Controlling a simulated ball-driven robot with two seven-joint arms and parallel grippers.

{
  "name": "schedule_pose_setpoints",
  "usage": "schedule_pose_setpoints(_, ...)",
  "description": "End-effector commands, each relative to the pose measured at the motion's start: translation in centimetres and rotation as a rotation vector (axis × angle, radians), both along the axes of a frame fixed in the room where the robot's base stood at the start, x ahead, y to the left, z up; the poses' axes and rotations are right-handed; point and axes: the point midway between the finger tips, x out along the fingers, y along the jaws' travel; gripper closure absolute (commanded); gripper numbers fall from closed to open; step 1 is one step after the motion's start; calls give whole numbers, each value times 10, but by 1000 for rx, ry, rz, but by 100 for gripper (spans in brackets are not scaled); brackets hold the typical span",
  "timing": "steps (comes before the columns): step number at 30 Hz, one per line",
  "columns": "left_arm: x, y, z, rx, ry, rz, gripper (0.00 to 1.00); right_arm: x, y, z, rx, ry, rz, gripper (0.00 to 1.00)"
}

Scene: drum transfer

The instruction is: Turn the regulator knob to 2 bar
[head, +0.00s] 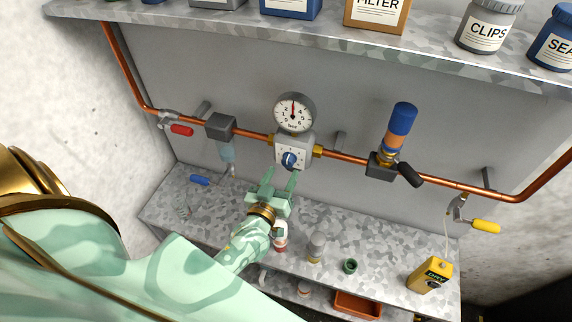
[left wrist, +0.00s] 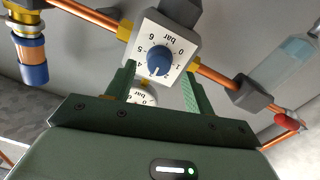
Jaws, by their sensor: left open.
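The blue regulator knob (head: 289,159) sits on the white dial face of the regulator (head: 293,142). The knob also shows in the left wrist view (left wrist: 159,61), with dial numbers and "bar" around it; its exact setting is hard to read. The round pressure gauge (head: 294,113) above has its needle pointing about straight up. My left gripper (head: 280,174) is open and empty, just below and in front of the knob. In the left wrist view its fingers (left wrist: 158,70) stand on either side of the knob's line, apparently short of it.
A copper pipe (head: 350,157) runs through the regulator, with a grey filter block (head: 220,126) left and a blue-capped unit (head: 402,120) right. A shelf (head: 300,40) overhangs above. Small bottles and a yellow DRY box (head: 430,276) stand on the lower bench (head: 385,257).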

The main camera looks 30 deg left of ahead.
Motion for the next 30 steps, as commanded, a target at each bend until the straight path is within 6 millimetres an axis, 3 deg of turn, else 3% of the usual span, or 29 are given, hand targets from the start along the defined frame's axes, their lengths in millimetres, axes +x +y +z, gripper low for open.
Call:
schedule_pose_setpoints(6, 31, 6, 0, 0, 0, 0, 47, -1, 0, 1, 1, 1, 0, 100)
schedule_pose_setpoints(17, 38, 7, -1, 0, 1, 0, 47, -2, 0, 1, 0, 2, 0, 100)
schedule_pose_setpoints(22, 38, 7, -1, 0, 1, 0, 88, -2, 0, 1, 0, 2, 0, 100)
schedule_pose_setpoints(30, 38, 7, -1, -13, -2, -1, 91, -2, 0, 1, 0, 3, 0, 100)
